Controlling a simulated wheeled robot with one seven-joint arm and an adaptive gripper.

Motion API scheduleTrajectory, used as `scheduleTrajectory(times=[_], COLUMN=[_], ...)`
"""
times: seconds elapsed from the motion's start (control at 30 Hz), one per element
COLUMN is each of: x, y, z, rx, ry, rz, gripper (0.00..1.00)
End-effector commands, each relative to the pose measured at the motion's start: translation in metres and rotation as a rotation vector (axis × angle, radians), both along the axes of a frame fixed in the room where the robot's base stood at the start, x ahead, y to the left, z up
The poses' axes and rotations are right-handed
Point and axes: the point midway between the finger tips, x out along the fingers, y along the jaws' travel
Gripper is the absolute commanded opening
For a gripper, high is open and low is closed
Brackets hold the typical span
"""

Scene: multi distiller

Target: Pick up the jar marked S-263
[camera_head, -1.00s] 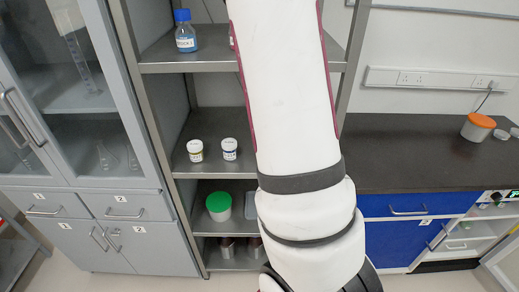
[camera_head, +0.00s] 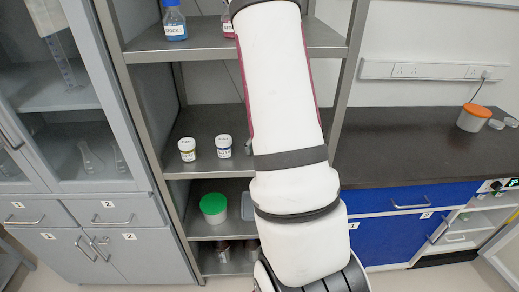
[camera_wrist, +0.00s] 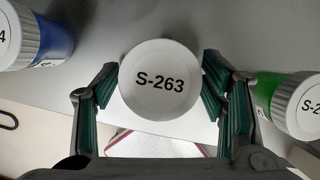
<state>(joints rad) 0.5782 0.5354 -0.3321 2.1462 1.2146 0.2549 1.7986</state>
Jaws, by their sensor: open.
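The jar marked S-263 (camera_wrist: 160,68) shows in the wrist view from above, its round white lid facing the camera with the marking readable. My gripper (camera_wrist: 158,98) is open, with one green-padded finger on each side of the lid. Narrow gaps seem to lie between fingers and lid; contact cannot be told. The jar's body is hidden under its lid. In the head view my arm covers my gripper, and I cannot pick out S-263 there.
In the wrist view a blue jar (camera_wrist: 52,40) stands at left and a green jar (camera_wrist: 272,92) close at right. In the head view, two small white-lidded jars (camera_head: 187,150) (camera_head: 223,146) stand on the middle shelf, a blue bottle (camera_head: 174,24) above and a green-lidded tub (camera_head: 213,208) below.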

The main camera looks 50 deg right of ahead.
Motion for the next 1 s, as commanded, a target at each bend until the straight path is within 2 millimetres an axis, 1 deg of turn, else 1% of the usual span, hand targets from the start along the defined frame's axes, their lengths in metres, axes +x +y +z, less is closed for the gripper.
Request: scheduleTrajectory(times=[0.2,0.23,0.27,0.3,0.37,0.4,0.43,0.47,0.77,0.87,1.0], x=[0.0,0.0,0.0,0.0,0.0,0.0,0.0,0.0,0.0,0.0,0.0], y=[0.0,0.0,0.0,0.0,0.0,0.0,0.0,0.0,0.0,0.0,0.0], z=[-0.001,-0.001,-0.001,0.0,0.0,0.0,0.0,0.0,0.0,0.003,0.013], rx=[-0.001,-0.001,-0.001,-0.001,-0.001,-0.001,-0.001,-0.001,-0.001,-0.001,-0.002], ry=[-0.001,-0.001,-0.001,-0.001,-0.001,-0.001,-0.001,-0.001,-0.001,0.0,-0.001], rz=[0.001,0.001,0.001,0.001,0.001,0.001,0.001,0.001,0.001,0.002,0.004], gripper=[0.65,0.63,0.56,0.47,0.33,0.24,0.17,0.13,0.13,0.13,0.13])
